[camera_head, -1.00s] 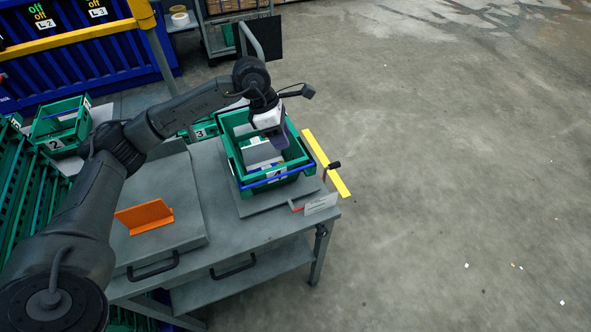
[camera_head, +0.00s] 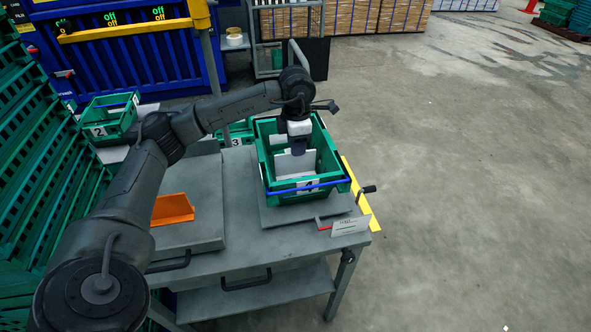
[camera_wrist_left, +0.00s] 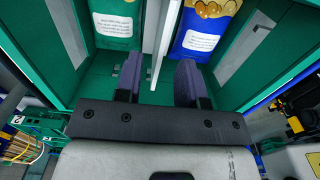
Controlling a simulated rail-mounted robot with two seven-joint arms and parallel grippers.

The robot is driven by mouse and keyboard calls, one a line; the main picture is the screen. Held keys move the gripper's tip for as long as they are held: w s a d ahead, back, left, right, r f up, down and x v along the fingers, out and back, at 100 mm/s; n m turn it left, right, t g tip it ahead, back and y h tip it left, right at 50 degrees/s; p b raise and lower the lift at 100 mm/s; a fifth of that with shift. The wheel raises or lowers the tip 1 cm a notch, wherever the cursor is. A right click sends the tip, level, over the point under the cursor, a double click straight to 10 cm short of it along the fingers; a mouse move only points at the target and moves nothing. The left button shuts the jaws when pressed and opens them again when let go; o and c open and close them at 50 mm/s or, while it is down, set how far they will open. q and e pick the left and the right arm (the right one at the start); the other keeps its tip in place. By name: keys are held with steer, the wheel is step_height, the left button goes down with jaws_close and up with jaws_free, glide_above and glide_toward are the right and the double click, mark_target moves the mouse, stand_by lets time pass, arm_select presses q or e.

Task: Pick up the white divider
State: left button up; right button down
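The white divider (camera_head: 290,165) stands upright inside the green crate (camera_head: 262,160) on the table. In the left wrist view it is a thin, edge-on white panel (camera_wrist_left: 164,40) between two packages. My left gripper (camera_head: 298,150) points down into the crate. Its two purple fingers (camera_wrist_left: 160,82) are apart, one on each side of the divider's line, with gaps visible. A blue package (camera_wrist_left: 205,30) is right of the divider and a green package (camera_wrist_left: 115,22) is left of it, each with a white label. My right gripper is not in view.
The crate has a blue bar (camera_head: 306,187) along its front. An orange angled piece (camera_head: 173,209) lies on the grey table surface (camera_head: 205,180) to the left. A small sign (camera_head: 350,226) stands at the table's front right corner. Another green crate (camera_head: 108,120) stands at the far left.

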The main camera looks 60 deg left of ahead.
arm_select(q)
steer(key=b, duration=0.3)
glide_above(295, 173)
steer(key=shift+a+f, duration=0.1)
steer(key=shift+f, duration=2.7)
steer(key=shift+w, duration=0.1)
steer(key=shift+c, duration=0.2)
jaws_close()
